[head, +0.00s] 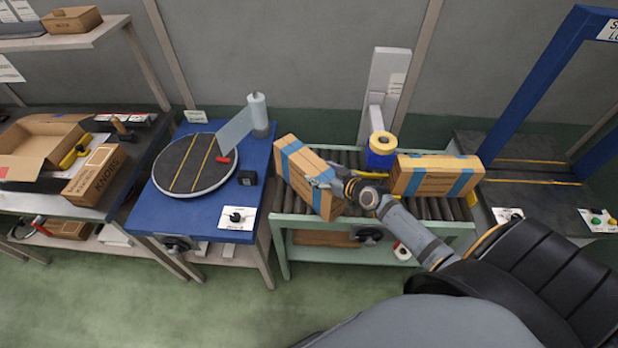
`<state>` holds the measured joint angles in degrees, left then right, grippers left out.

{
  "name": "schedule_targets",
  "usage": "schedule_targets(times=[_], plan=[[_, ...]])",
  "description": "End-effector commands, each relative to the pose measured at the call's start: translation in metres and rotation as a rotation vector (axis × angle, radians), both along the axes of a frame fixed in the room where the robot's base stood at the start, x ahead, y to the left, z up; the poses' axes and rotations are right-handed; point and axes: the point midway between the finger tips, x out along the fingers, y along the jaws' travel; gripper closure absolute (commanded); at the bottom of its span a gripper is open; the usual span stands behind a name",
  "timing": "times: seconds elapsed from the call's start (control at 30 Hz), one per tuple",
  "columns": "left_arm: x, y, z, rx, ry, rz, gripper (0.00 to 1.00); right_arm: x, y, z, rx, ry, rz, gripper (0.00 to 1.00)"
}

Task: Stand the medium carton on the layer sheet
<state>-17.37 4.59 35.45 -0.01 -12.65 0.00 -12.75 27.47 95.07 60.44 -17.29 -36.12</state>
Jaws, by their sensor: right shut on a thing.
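My right gripper (333,183) is shut on a brown carton with blue tape bands (301,170). The carton is tilted at the left end of the roller conveyor, and my gripper is at its right side. I cannot tell whether the carton touches the rollers. A second brown carton with blue bands (436,176) lies on the right part of the conveyor. I cannot tell from size alone which is the medium one. No layer sheet can be made out clearly. My left gripper is not in view.
The green-framed roller conveyor (452,227) has a blue and yellow roll (381,150) at its back. To the left, a blue table (163,212) carries a round dark turntable (190,163) and a film roll (259,113). A packing bench with boxes (97,175) stands further left.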

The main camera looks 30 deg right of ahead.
Motion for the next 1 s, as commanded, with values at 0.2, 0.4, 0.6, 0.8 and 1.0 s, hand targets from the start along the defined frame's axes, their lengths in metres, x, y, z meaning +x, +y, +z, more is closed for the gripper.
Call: schedule_targets(times=[0.2,0.4,0.6,0.8,1.0], plan=[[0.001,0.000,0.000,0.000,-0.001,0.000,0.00,0.000,0.000,0.000,0.000,0.000,0.000,0.87],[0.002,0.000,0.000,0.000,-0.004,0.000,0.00,0.001,0.000,0.002,0.000,-0.004,-0.001,0.88],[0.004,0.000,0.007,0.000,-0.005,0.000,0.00,0.001,0.000,0.015,-0.001,-0.004,0.001,0.88],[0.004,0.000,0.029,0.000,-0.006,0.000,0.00,-0.008,0.007,0.051,-0.001,-0.003,0.003,0.88],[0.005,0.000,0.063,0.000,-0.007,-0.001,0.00,-0.042,0.031,0.102,-0.003,-0.004,0.006,0.88]])
